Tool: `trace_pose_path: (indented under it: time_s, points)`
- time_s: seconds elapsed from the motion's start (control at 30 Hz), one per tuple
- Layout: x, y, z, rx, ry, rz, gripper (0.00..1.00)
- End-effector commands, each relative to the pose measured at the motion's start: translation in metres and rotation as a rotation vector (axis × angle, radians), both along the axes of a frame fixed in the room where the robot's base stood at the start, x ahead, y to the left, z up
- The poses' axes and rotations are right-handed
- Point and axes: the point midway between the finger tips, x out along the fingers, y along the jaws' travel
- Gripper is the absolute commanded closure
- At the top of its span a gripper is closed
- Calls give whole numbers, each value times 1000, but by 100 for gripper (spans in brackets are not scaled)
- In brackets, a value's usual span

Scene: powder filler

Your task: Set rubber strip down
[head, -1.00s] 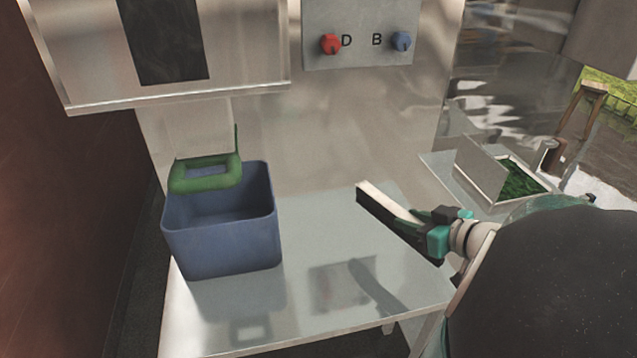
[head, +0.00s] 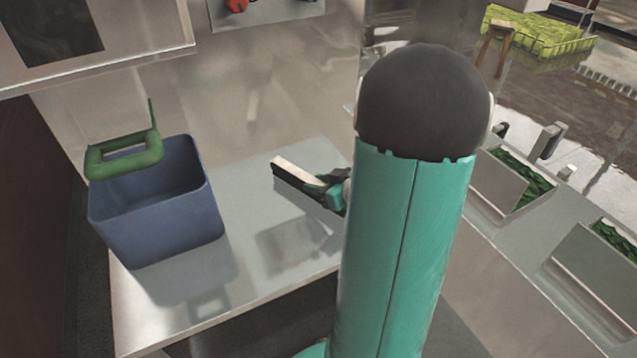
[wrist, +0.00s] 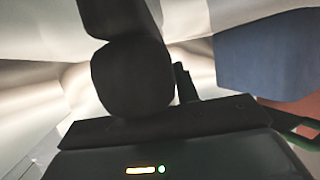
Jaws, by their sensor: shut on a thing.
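The rubber strip (head: 291,172), a short bar with a pale top and a dark side, is in my gripper (head: 322,186) in the head view. My gripper is shut on one end of it, and the other end points left. The strip is over the metal table (head: 255,212); I cannot tell whether it touches the top. My arm hides part of the gripper. In the wrist view dark shapes fill the middle, and I cannot tell strip from fingers there.
A blue open bin (head: 165,215) stands on the table to the left, with a green ring-shaped handle (head: 125,155) at its rim. It also shows in the wrist view (wrist: 265,55). Metal trays with green contents (head: 520,180) are at the right. Table between bin and strip is clear.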

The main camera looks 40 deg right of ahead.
Motion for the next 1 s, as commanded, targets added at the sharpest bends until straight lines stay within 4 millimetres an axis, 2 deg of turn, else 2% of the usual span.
trace_pose_path:
  time_s: [0.3,0.33,0.43,0.83,1.0]
  points:
    - [0,0,-3,0,-1,0,96]
    - [0,0,-4,0,0,0,67]
    - [0,0,-4,-1,0,0,48]
    - [0,0,2,-1,-1,-1,48]
    - [-26,-4,12,-3,0,-4,48]
